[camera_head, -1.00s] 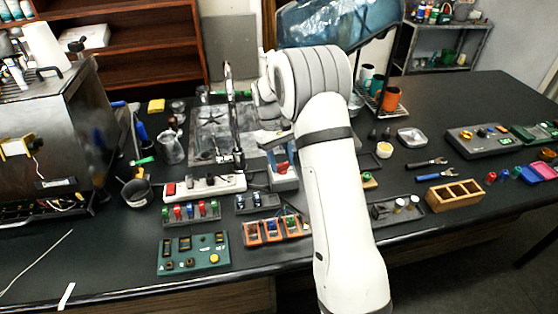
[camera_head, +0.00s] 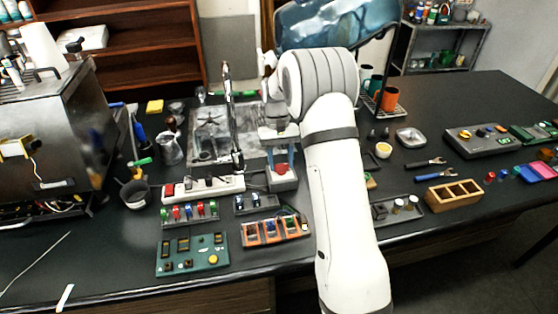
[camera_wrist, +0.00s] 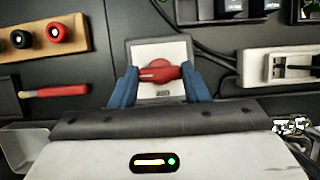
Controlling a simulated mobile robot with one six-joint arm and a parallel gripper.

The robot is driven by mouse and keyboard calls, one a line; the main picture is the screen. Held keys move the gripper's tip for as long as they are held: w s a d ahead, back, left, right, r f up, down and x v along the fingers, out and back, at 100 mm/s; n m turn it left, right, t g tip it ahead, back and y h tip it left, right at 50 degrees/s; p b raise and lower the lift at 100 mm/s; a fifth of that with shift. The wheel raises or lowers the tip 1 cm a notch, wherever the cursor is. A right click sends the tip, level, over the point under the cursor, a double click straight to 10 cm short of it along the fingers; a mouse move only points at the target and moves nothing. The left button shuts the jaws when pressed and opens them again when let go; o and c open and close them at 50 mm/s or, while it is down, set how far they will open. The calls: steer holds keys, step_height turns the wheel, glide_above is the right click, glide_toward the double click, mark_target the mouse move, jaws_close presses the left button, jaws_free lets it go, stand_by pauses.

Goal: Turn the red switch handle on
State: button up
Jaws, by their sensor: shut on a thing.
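The red switch handle (camera_wrist: 159,71) sits on a light grey switch box (camera_wrist: 158,50) in the wrist view. The handle lies crosswise in the picture, its two ends between the fingertips. In the head view the switch box (camera_head: 283,184) stands on the black bench behind the small trays, and the red handle (camera_head: 282,168) shows on it. My gripper (camera_wrist: 160,79) has blue fingers, one on each side of the handle, and is shut on it. In the head view my gripper (camera_head: 281,156) points down over the box.
A white power strip (camera_head: 203,188) lies just left of the switch box, and a sink with a tall faucet (camera_head: 231,110) is behind it. Trays of small parts and a green circuit board (camera_head: 192,254) lie in front.

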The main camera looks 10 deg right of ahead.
steer(key=o, duration=1)
steer(key=b+v, duration=0.1)
steer(key=v, duration=0.6)
steer(key=shift+w+r, duration=0.15)
steer(key=shift+r, duration=0.2)
